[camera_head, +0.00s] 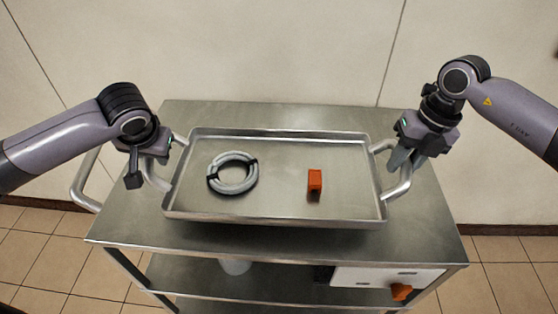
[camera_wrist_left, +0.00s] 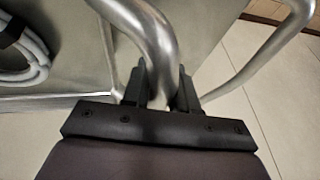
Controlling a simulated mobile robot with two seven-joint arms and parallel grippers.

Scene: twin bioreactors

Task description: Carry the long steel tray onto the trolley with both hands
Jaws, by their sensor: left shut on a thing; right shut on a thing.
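The long steel tray (camera_head: 280,211) is over the top of the steel trolley (camera_head: 130,226), roughly level; I cannot tell whether it touches the top. A coiled grey hose (camera_head: 232,187) and an orange block (camera_head: 314,184) lie in it. My left gripper (camera_head: 158,160) is shut on the tray's left handle (camera_head: 153,178); in the left wrist view the fingers (camera_wrist_left: 160,85) close on the bent tube of that handle (camera_wrist_left: 150,25). My right gripper (camera_head: 398,160) is shut on the tray's right handle (camera_head: 400,185).
The trolley's push handle (camera_head: 84,184) is at its left end, close to my left gripper. Lower shelves hold a white box (camera_head: 385,277) with an orange part (camera_head: 401,291) and a pale round object (camera_head: 235,267). A wall stands behind; tiled floor lies around.

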